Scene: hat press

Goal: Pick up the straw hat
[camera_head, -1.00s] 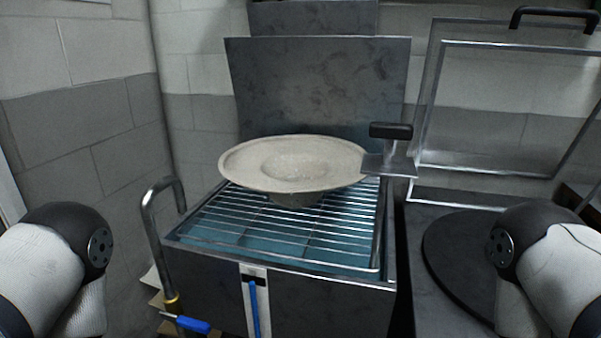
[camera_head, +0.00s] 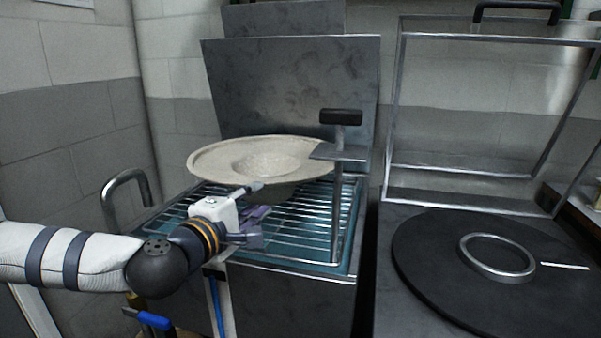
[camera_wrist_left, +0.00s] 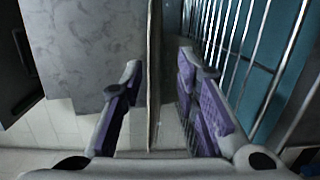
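The straw hat (camera_head: 235,152) is pale, wide-brimmed and lies crown-down above the wire rack of the steamer. Its right brim meets the flat plate of the black-handled lever. My left gripper (camera_head: 262,212) is over the front part of the rack, in front of and below the hat's brim. My right gripper is not in view.
The steamer's wire rack (camera_head: 312,217) sits over blue water. The black-handled lever (camera_head: 341,118) stands at its right side. A round black plate (camera_head: 425,262) with a metal ring (camera_head: 497,256) lies on the right, beneath a raised frame (camera_head: 398,105). A bent pipe (camera_head: 108,200) rises at left.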

